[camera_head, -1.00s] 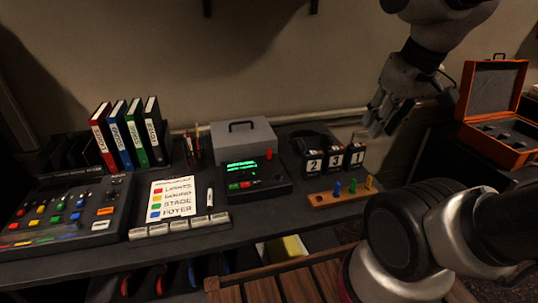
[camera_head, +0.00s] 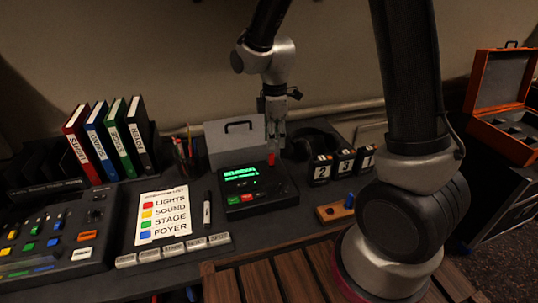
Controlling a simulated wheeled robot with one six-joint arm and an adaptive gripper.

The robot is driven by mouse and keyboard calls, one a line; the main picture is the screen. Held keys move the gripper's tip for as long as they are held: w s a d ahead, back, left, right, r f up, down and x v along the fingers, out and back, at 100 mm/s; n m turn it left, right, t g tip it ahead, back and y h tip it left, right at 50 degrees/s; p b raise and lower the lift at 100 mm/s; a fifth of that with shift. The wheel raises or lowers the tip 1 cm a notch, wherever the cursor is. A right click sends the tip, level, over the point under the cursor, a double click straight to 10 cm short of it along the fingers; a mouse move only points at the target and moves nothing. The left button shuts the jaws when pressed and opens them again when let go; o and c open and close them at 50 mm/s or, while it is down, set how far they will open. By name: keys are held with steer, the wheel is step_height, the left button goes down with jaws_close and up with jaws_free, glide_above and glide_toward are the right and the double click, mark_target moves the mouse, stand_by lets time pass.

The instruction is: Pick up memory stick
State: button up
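A small red piece (camera_head: 271,159) stands upright at the back right of the black device (camera_head: 258,192) with the green-lit screen; it may be the memory stick, but it is too small to be sure. A small blue piece (camera_head: 349,201) stands on a wooden block (camera_head: 329,213), whose right part is hidden behind my arm. My gripper (camera_head: 277,147) points down just above and behind the red piece, in front of the grey box. Its fingers are seen too small to tell whether they are open or touching anything.
The grey handled box (camera_head: 229,144) stands just behind the device. Black numbered blocks (camera_head: 343,163) and headphones (camera_head: 314,138) are to the right. A lettered card (camera_head: 162,216), a marker (camera_head: 207,208) and a button panel (camera_head: 60,235) lie left. An orange case (camera_head: 505,90) is open at far right.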

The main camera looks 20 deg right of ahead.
mark_target(271, 165)
steer(key=shift+w+a+f+n, duration=0.1)
steer(key=shift+f+n, duration=0.1)
steer(key=shift+n, duration=0.5)
steer(key=f, duration=0.7)
steer(key=shift+w+a+f, duration=0.1)
steer(key=shift+a+f, duration=0.15)
steer(key=shift+a, duration=0.05)
steer(key=shift+c, duration=0.2)
jaws_close()
